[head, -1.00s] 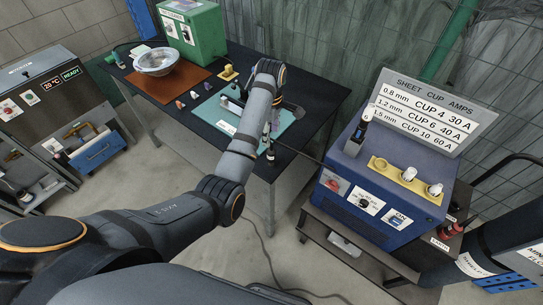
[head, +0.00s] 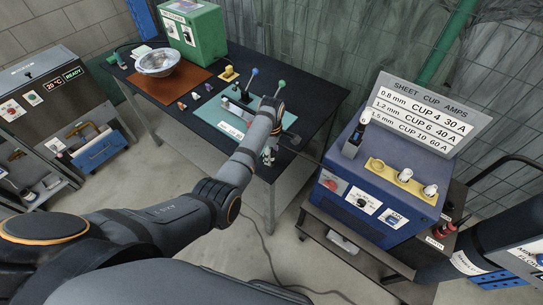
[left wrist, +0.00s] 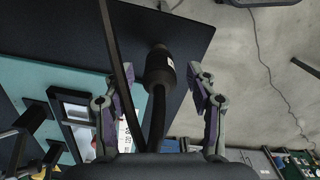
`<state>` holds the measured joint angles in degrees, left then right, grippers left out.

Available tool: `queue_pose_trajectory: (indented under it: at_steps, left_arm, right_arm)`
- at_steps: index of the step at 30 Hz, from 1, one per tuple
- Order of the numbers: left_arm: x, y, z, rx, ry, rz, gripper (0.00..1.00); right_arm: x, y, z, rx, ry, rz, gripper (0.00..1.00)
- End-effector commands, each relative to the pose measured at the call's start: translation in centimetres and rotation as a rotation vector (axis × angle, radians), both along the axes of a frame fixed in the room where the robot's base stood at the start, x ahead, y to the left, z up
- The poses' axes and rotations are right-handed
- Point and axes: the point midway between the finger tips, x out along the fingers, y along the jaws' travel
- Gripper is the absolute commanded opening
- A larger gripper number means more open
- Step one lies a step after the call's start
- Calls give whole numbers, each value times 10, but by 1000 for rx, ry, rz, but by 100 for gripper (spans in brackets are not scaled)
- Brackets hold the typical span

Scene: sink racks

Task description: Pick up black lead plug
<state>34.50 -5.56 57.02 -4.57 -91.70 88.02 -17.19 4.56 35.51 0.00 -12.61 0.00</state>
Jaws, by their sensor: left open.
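In the left wrist view, the black lead plug (left wrist: 160,70) lies over the dark table top, a thick black cylinder with a small white label and a cable running down from it. My left gripper (left wrist: 152,76) is open, with one finger on each side of the plug. I see gaps between the plug and both fingers. In the head view my left gripper (head: 268,156) is low at the front edge of the table, beside the teal mat (head: 227,118). The plug cannot be made out clearly there. My right gripper is not in view.
The dark table (head: 310,98) holds a metal bowl (head: 157,62), a green box (head: 190,35) and a fixture with blue- and green-knobbed levers. A blue unit (head: 385,185) with a sheet cup amps sign stands to the right. A cable hangs to the floor.

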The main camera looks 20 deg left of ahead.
Motion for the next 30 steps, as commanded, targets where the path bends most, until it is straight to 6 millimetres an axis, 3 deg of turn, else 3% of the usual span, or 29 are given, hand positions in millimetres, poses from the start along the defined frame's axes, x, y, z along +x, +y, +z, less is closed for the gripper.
queue_pose_trajectory:
  at_steps: [6, 18, 30]
  left_arm:
    - [0, 0, -1, 0, -1, 0, 55]
    - [0, 0, -1, 0, -1, 0, 0]
    - [1, 2, 10, 0, -2, -1, 0]
  right_arm:
    - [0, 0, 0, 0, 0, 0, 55]
    - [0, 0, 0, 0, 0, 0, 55]
    - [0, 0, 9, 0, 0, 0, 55]
